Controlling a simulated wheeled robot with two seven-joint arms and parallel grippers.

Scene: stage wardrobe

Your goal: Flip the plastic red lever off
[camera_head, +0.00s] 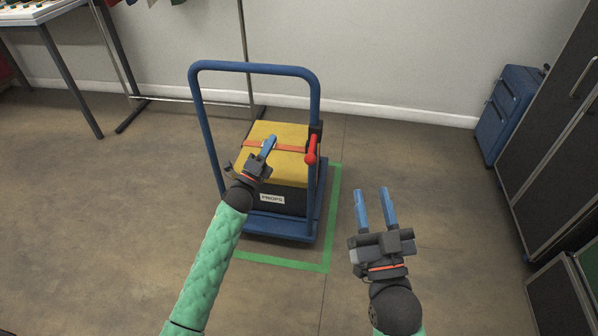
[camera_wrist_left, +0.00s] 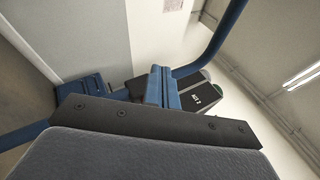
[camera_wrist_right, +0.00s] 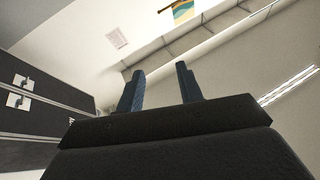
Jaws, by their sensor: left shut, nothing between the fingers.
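My right gripper (camera_head: 375,208) is open and empty, to the lower right of the cart. Its spread fingers also show in the right wrist view (camera_wrist_right: 160,90).
The box (camera_head: 290,135) with an orange strap and a PROPS label sits on the blue cart (camera_head: 285,228) inside green floor tape (camera_head: 322,258). A blue suitcase (camera_head: 506,113) and dark cases stand at right. A table (camera_head: 40,14) is at upper left. Floor between cart and cases is clear.

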